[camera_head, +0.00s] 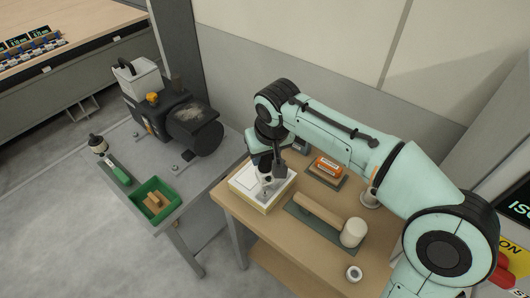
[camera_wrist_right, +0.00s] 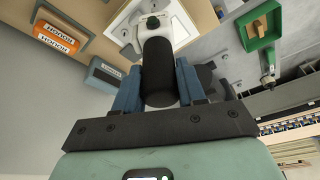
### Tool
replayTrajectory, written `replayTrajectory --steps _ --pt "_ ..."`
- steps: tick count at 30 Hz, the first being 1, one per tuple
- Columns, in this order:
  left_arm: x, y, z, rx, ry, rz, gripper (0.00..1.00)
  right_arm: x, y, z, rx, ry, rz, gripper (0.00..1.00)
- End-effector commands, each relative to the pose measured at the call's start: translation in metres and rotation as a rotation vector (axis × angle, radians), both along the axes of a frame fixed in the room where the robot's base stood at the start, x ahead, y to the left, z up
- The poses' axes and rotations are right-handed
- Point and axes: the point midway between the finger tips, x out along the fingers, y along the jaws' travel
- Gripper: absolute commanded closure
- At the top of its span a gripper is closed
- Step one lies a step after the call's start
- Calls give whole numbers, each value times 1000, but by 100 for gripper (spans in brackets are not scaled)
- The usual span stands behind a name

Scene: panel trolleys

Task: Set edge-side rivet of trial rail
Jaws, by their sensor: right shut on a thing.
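My right gripper (camera_head: 268,172) is above the near-left part of the wooden bench. In the right wrist view its two blue-grey fingers (camera_wrist_right: 158,85) are shut on a black cylindrical handle (camera_wrist_right: 160,75). A pale metal head (camera_wrist_right: 152,28) sits at the handle's far end, over a white-topped block (camera_wrist_right: 180,18). In the head view this block (camera_head: 246,187) lies under the gripper. I cannot tell whether the head touches it. No rail or rivet can be made out clearly; the gripper and held tool cover part of the block. My left gripper is out of view.
A mallet (camera_head: 352,232) lies on a dark mat right of the block. At left, a grey table carries a grinder-like machine (camera_head: 170,115) and a green bin (camera_head: 154,217) of wooden pieces.

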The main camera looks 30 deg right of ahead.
Motion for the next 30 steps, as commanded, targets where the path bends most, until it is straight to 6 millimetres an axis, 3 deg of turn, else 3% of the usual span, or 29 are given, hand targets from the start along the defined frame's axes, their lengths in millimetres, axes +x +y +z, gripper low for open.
replayTrajectory --steps 30 --pt "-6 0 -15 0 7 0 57 0 0 -18 1 -3 0 100"
